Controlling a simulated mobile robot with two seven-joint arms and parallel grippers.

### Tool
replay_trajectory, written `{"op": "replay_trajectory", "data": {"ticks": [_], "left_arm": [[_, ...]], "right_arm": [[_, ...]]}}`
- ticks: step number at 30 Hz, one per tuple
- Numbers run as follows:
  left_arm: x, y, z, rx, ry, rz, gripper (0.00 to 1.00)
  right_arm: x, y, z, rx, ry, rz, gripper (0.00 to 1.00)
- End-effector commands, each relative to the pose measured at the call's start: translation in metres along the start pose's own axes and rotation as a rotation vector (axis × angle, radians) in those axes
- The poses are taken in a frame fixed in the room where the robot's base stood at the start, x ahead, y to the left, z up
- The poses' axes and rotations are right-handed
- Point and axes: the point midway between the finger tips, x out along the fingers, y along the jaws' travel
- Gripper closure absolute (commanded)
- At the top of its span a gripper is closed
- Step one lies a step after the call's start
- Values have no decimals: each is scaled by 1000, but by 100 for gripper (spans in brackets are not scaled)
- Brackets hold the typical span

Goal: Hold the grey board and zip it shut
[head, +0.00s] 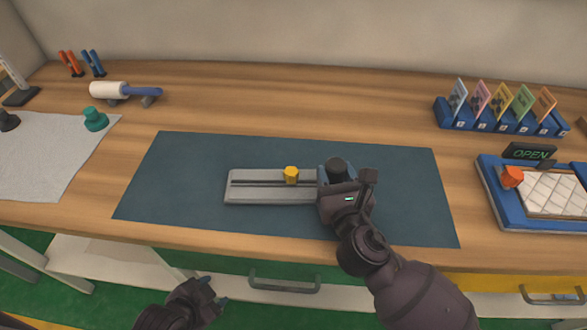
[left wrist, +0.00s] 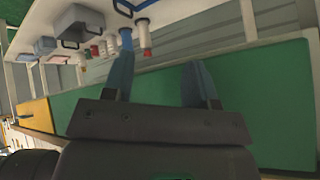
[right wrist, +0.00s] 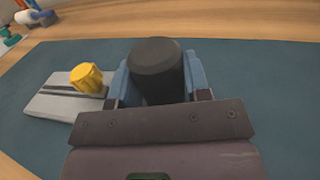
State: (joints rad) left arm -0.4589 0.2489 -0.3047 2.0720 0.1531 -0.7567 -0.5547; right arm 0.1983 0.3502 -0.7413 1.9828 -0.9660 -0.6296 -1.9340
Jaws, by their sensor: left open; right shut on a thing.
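The grey board (head: 262,195) lies flat on a dark blue mat, with a dark slot along its length. A yellow knob (head: 291,174) stands on the slot; in the right wrist view (right wrist: 86,78) it is left of my fingers. My right gripper (head: 337,172) is shut on a black post (right wrist: 157,70) at the board's right end, a blue finger on each side of it. My gripper hides that end of the board. My left gripper (head: 214,291) is open and empty, low in front of the table edge; its spread blue fingers (left wrist: 158,75) show in the left wrist view.
The blue mat (head: 170,185) is clear around the board. A card rack (head: 500,122) and a blue tray (head: 490,190) stand at the right. A white roller (head: 108,90), a teal knob (head: 95,119) and a pale cloth (head: 45,160) are at the left. A drawer handle (head: 285,284) is below the edge.

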Motion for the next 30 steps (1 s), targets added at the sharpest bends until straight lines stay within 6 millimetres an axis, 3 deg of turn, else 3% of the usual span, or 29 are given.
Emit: {"op": "replay_trajectory", "data": {"ticks": [7,15,20,30], "left_arm": [[1,40,-11,414,-50,240,47],[-13,80,-26,884,-19,484,47],[-28,102,-72,1109,68,488,47],[-80,126,-196,1328,300,181,47]], "right_arm": [[0,0,2,1,-3,1,92],[0,0,2,2,-3,1,92],[0,0,2,1,-3,1,92],[0,0,1,1,-3,1,92]]}}
